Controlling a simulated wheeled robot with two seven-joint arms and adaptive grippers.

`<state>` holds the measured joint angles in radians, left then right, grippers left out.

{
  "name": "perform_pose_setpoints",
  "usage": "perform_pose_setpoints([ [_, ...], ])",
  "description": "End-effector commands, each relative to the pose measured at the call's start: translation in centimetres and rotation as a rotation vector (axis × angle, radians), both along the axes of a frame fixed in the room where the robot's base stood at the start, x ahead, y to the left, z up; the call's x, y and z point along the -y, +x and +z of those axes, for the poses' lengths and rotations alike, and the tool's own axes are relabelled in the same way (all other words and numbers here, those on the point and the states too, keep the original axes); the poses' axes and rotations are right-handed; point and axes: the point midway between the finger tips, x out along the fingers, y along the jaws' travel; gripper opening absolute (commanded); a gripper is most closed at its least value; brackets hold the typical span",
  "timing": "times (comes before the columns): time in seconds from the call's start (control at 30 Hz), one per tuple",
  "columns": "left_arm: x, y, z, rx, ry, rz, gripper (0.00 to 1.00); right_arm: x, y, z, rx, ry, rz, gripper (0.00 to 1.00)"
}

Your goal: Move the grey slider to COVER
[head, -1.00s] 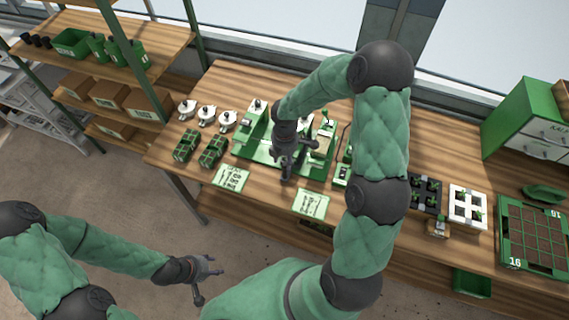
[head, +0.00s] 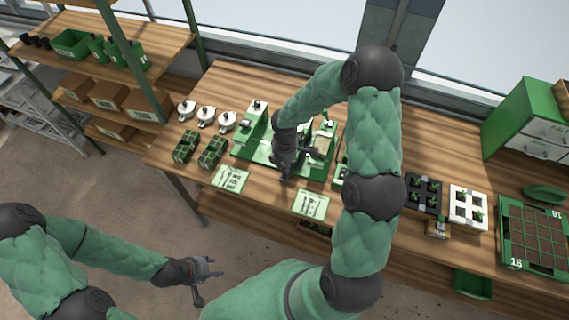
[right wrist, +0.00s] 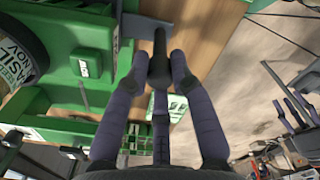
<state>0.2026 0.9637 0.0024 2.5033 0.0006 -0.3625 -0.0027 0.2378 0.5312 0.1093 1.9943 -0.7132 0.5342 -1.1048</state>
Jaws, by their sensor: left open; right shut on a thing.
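The green seeder (head: 243,150) stands on the wooden table, left of the table's middle in the head view. My right gripper (head: 286,172) is over its front part and hides the grey slider there. In the right wrist view, the right gripper (right wrist: 158,72) is shut on a black handle (right wrist: 159,45). The handle stands at a grey plate (right wrist: 140,26), which looks like the grey slider, beside the seeder's green body. I cannot read any slider position label. My left gripper (head: 205,270) is open and empty, low in front of the table, away from the seeder.
Two instruction cards (head: 231,179) lie in front of the seeder. A black tray (head: 424,193), a white tray (head: 468,207) and a large soil tray (head: 533,238) are at the right.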

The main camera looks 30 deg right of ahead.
Motion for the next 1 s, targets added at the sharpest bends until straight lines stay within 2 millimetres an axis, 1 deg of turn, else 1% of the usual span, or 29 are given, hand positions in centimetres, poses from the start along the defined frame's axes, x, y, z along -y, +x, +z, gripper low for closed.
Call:
perform_pose_setpoints([
  [0.07,0.0,0.0,0.0,0.0,0.0,0.0,0.47,0.3,-0.4,0.0,-0.001,0.0,-0.001,0.0],
  [0.17,0.0,0.0,0.1,0.0,0.0,0.0,0.47,1.4,-1.5,0.0,-0.002,-0.001,-0.004,0.0],
  [0.4,0.0,0.0,0.6,0.0,0.0,0.0,0.47,5.1,-5.8,0.1,-0.002,-0.001,-0.007,0.0],
  [0.5,0.0,0.0,0.8,0.0,0.0,0.0,0.47,6.1,-7.1,0.1,-0.002,-0.001,-0.006,0.0],
  [0.63,0.0,0.0,0.9,0.0,0.0,0.0,0.47,6.7,-7.8,0.1,0.001,-0.001,-0.002,0.0],
  [0.93,0.0,0.0,0.9,0.0,0.0,0.0,0.47,6.9,-8.0,0.0,-0.002,-0.002,-0.001,0.0],
  [0.97,0.0,0.0,0.9,0.0,0.0,0.0,0.47,6.9,-8.0,0.0,-0.003,-0.003,-0.001,0.27],
  [1.0,0.0,0.0,0.9,0.0,0.0,0.0,0.47,6.9,-8.0,0.0,-0.003,-0.003,-0.001,0.38],
])
